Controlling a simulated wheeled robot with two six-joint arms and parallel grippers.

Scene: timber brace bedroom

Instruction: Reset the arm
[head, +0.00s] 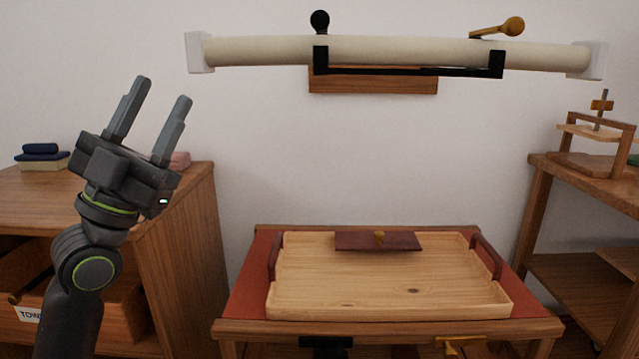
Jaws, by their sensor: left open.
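My left arm rises from the lower left of the head view. Its gripper (167,92) points upward, with its two grey fingers apart and nothing between them. It is held up in front of the wooden cabinet at the left and the white wall, left of the tray table. My right gripper is not in view.
A wooden tray (390,290) with dark red handles lies on a table (390,331). A cream roller (410,51) is mounted on the wall above. A cabinet (185,240) with an open drawer is at left, a shelf (590,178) with a wooden press (590,135) at right.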

